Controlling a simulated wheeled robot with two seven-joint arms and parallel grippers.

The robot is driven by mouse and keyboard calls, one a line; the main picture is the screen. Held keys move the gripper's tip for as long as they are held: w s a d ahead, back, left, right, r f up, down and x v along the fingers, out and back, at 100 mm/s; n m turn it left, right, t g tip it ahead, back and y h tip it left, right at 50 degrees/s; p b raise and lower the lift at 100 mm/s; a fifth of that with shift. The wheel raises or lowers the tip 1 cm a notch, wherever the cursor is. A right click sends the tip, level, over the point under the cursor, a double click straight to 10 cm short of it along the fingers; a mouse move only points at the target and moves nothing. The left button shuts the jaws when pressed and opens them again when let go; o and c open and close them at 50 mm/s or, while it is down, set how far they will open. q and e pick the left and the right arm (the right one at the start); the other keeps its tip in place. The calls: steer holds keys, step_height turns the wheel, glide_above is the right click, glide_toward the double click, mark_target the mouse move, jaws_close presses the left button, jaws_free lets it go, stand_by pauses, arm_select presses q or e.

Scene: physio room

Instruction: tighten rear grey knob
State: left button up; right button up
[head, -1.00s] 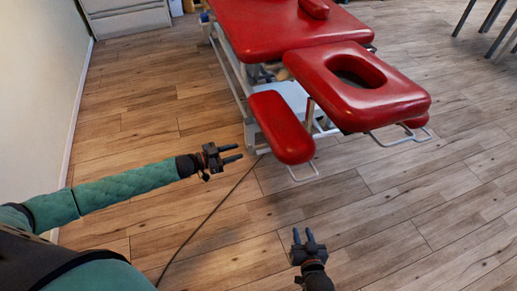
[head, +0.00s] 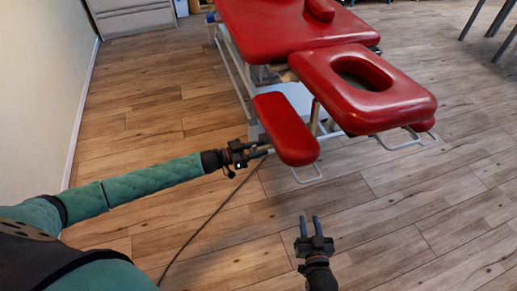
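The red massage table (head: 290,28) has a face-hole headrest (head: 385,95) and a padded red armrest (head: 286,128). My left gripper (head: 265,149) is beside the armrest's left edge, near its lower end, with its two fingers apart and pointing right at it. A small light grey piece shows at the fingertips; I cannot tell whether it is the rear grey knob or whether the fingers touch it. Any other knob is hidden or too small to make out. My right gripper (head: 310,223) is open and empty over the floor below the armrest.
A grey metal frame (head: 238,75) stands under the table, and thin wire handles (head: 308,176) stick out below the pads. A dark cable (head: 205,225) runs across the wooden floor. A grey cabinet (head: 130,15) stands at the back left.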

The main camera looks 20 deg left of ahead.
arm_select(q)
steer(key=shift+d, duration=0.1)
jaws_close()
